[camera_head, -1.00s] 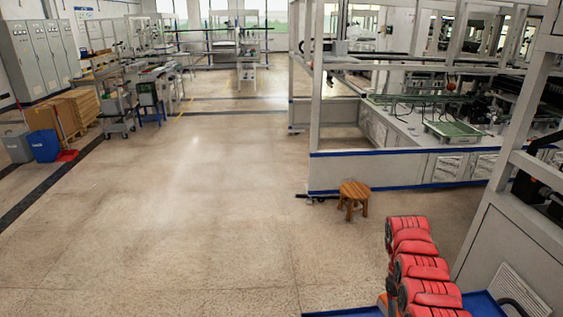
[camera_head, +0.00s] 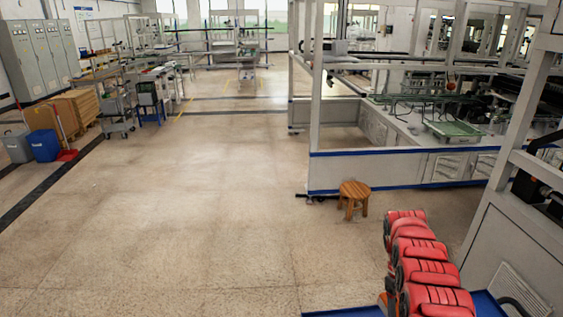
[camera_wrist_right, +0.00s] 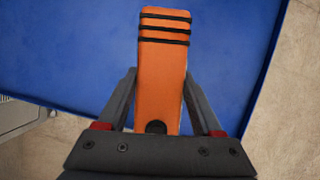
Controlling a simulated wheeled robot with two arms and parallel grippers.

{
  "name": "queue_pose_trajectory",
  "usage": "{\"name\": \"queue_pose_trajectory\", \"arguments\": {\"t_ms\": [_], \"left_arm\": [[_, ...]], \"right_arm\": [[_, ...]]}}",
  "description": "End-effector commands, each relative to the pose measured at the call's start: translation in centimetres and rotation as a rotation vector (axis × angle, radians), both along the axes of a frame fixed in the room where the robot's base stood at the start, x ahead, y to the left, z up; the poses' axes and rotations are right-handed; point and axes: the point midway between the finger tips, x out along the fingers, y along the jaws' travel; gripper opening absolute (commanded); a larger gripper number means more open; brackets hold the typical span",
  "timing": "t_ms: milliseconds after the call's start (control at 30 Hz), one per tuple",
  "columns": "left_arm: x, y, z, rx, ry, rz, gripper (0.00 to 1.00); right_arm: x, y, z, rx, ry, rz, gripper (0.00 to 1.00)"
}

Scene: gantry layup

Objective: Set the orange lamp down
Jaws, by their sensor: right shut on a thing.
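The orange lamp (camera_wrist_right: 163,75) shows in the right wrist view, long and flat-sided, with black bands at its far end and a dark round spot near my gripper. My right gripper (camera_wrist_right: 160,110) is shut on it, one finger on each side. The lamp is over a blue surface (camera_wrist_right: 85,50); I cannot tell whether it touches it. In the head view my red right arm covers most of that area, and only a sliver of orange shows beside it. My left gripper is not in view.
The blue surface's edge also shows in the head view (camera_head: 345,313), with bare floor beyond it. A wooden stool (camera_head: 354,194) stands ahead. A grey machine frame (camera_head: 510,240) is close on the right. The floor to the left is open.

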Motion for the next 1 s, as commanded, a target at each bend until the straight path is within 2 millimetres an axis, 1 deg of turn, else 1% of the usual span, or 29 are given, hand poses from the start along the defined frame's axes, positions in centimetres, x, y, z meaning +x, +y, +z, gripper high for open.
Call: {"name": "queue_pose_trajectory", "arguments": {"t_ms": [400,700,1000], "left_arm": [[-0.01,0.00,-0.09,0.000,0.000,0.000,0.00],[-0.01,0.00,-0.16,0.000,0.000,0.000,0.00],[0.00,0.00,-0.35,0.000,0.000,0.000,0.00]], "right_arm": [[0.24,-0.09,-0.20,-0.003,-0.003,-0.006,0.00],[0.06,0.12,-0.20,0.002,-0.001,-0.011,0.00],[0.29,0.50,-0.08,0.000,-0.001,-0.026,0.00]]}}
